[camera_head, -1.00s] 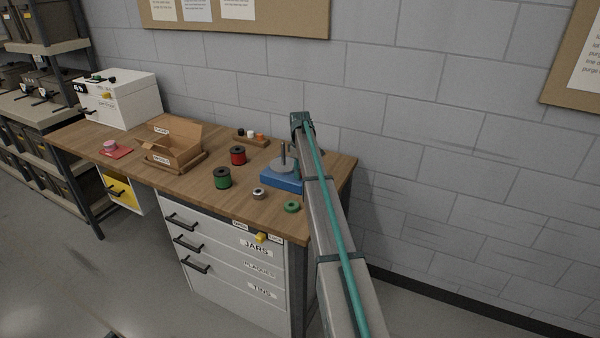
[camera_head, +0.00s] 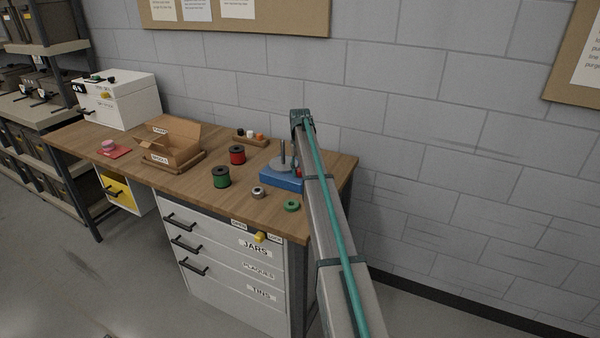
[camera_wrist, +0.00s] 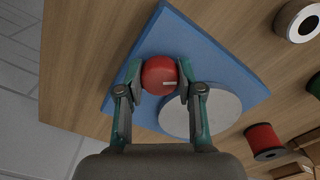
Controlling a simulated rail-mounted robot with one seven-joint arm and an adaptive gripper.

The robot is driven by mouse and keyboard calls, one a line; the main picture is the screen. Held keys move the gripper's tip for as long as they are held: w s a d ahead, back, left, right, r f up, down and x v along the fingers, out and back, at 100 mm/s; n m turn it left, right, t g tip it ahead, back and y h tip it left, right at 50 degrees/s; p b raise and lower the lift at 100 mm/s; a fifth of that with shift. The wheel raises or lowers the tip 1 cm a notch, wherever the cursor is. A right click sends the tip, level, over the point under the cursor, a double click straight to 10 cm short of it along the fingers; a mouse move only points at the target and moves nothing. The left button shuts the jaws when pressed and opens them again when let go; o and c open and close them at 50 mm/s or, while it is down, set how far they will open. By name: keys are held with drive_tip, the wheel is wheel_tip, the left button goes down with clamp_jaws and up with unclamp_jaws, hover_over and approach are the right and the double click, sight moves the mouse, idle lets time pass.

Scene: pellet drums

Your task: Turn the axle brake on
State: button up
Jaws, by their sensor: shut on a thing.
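In the wrist view a red round knob (camera_wrist: 159,76) with a pale line mark sits on the blue base (camera_wrist: 190,40). My gripper (camera_wrist: 160,78) is shut on the knob, one finger on each side of it. A grey round plate (camera_wrist: 203,110) lies on the base beside the knob. In the head view the blue base (camera_head: 278,179) with its grey upright post stands at the right end of the workbench.
Near the base are a green spool (camera_head: 222,177), a red spool (camera_head: 237,155), a small metal ring (camera_head: 258,193) and a green ring (camera_head: 291,206). A wall is behind the bench.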

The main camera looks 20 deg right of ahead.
drive_tip(key=m, duration=0.3)
drive_tip(key=shift+m+b, duration=0.4)
drive_tip(key=shift+m, duration=1.7)
drive_tip(key=o, duration=1.2)
drive_tip(key=shift+c, duration=0.2)
wheel_tip(320, 180, up, 12)
